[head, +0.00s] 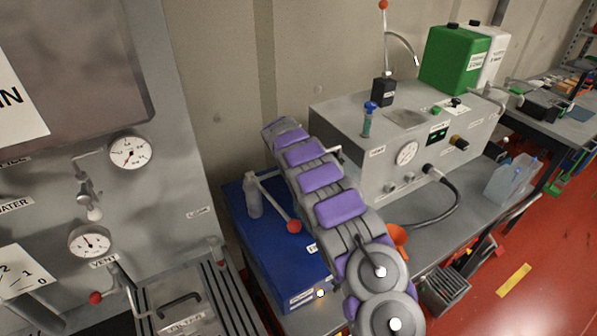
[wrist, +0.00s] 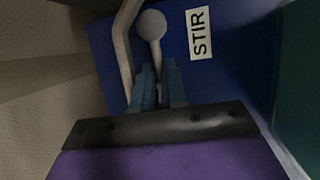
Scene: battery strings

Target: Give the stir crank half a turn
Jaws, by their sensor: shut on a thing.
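In the wrist view, my gripper (wrist: 158,70) is shut on the thin stem of the stir crank's handle, just below its pale grey ball (wrist: 151,24). A bent grey bar (wrist: 122,48) runs beside it on the left. The white STIR label (wrist: 198,33) lies on the blue surface right of the fingers. In the head view, the blue box (head: 240,222) stands left of my arm. My fingertips and their grip are hidden behind my arm there.
An orange funnel (head: 397,238) is near my arm's lower joints. Red floor lies open at right.

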